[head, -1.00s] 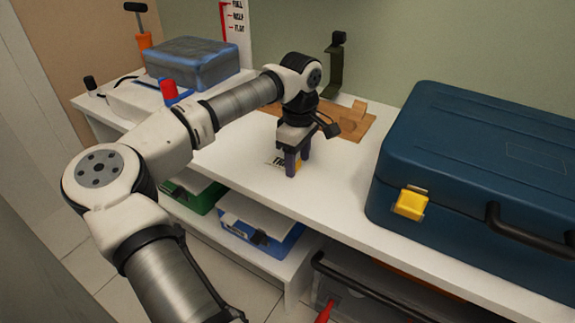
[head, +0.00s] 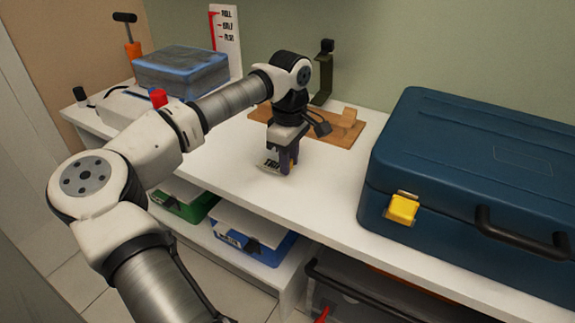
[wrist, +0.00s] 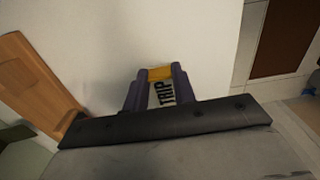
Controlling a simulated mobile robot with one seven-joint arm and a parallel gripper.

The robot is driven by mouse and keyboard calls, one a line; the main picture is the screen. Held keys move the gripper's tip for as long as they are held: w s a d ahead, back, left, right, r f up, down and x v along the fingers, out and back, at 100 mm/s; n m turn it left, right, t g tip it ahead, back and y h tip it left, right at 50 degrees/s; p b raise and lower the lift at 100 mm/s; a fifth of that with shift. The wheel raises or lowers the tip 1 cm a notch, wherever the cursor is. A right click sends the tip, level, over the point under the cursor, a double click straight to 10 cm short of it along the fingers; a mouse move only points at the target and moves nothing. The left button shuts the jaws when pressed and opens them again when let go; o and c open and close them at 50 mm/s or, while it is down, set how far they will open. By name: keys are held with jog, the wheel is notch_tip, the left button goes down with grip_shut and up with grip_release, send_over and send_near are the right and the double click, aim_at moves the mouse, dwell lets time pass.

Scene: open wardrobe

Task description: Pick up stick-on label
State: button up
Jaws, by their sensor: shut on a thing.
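The stick-on label is a small flat piece with a yellow band and dark letters on white. It is between the purple fingers of my gripper (head: 286,163), and part of it (head: 267,164) shows to the left of the fingers in the head view. In the wrist view the label (wrist: 160,92) shows between the two fingertips (wrist: 159,74), with its yellow part at the far end. My gripper is shut on it and points down, low over the white shelf top (head: 222,160). I cannot tell whether the label still touches the surface.
A large blue case (head: 470,170) with a yellow latch stands to the right. A wooden board (head: 335,128) lies behind my gripper, with a dark upright bracket (head: 324,75) near it. A grey-blue box (head: 181,72) is at the back left. Clear white surface lies around the gripper.

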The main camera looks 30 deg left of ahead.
notch_tip(320, 180, up, 18)
jog(key=p, duration=0.2)
dwell(0.4)
